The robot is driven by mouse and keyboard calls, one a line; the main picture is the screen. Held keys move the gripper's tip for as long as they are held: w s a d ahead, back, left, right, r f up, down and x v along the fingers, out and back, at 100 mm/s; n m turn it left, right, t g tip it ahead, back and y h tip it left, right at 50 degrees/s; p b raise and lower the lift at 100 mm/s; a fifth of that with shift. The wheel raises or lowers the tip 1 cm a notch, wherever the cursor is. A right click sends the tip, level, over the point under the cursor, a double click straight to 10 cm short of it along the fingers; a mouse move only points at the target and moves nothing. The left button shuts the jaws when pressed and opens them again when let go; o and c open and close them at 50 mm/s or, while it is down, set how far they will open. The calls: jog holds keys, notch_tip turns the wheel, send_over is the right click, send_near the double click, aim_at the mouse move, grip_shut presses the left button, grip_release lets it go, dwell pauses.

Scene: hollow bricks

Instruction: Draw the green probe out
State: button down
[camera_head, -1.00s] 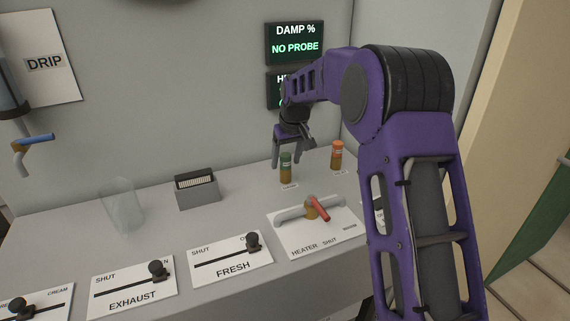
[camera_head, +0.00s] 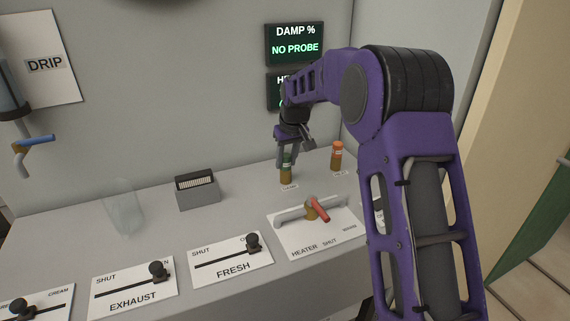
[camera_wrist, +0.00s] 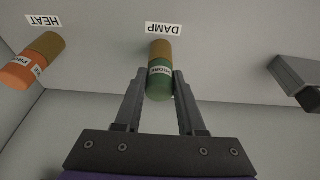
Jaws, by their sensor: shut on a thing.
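The green probe (camera_head: 286,161) stands upright in a brass-coloured socket (camera_head: 286,178) at the back of the counter. My gripper (camera_head: 285,158) is above it with its fingers down around the green top, shut on it. In the wrist view, the green probe (camera_wrist: 160,82) with its white label sits between the two fingertips (camera_wrist: 158,86). Its lower end goes into the brass socket (camera_wrist: 159,50), beside a DAMP label (camera_wrist: 172,29). The fingers hide part of the probe in the head view.
An orange probe (camera_head: 337,155) stands in its own socket to the right, by the HEAT label (camera_wrist: 43,21). A grey box (camera_head: 198,191) and clear glass (camera_head: 124,208) stand left. The heater valve (camera_head: 313,209) is in front. A screen (camera_head: 295,45) reads NO PROBE.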

jog(key=shift+r, duration=0.15)
jog(key=shift+r+p, duration=2)
jog(key=shift+r, duration=0.5)
jog(key=shift+r+p, duration=1.75)
jog(key=shift+r, duration=0.75)
jog(key=s+d+r+b, duration=0.1)
jog(key=s+r+b, duration=0.1)
jog(key=s, duration=0.4)
jog(key=shift+d, duration=0.1)
